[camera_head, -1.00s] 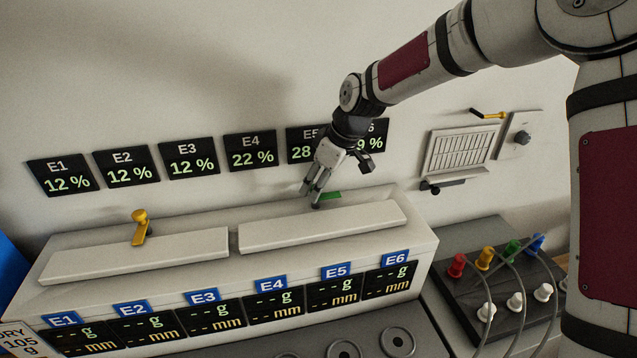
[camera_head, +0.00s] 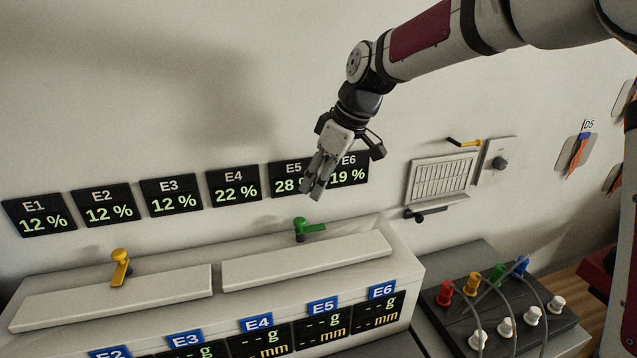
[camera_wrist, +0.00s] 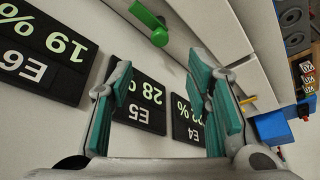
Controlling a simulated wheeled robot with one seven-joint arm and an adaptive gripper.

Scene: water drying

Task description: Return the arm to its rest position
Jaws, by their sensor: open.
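My gripper (camera_head: 318,177) is in the air in front of the wall, overlapping the E5 and E6 percent displays in the head view. Its fingers point down and hold nothing. In the wrist view the gripper (camera_wrist: 160,95) shows two teal-padded fingers spread apart, with the E5 display (camera_wrist: 138,95) seen between them. A green handle (camera_head: 309,228) stands on the top of the white cabinet, just below the fingertips and apart from them. It also shows in the wrist view (camera_wrist: 150,22). My arm reaches in from the upper right.
A yellow handle (camera_head: 120,267) stands on the cabinet's left part. The white cabinet (camera_head: 404,262) has long lids and readouts. A black block (camera_head: 500,318) with coloured plugs and cables sits at the right. A vent panel (camera_head: 441,181) is on the wall. Wall space above is clear.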

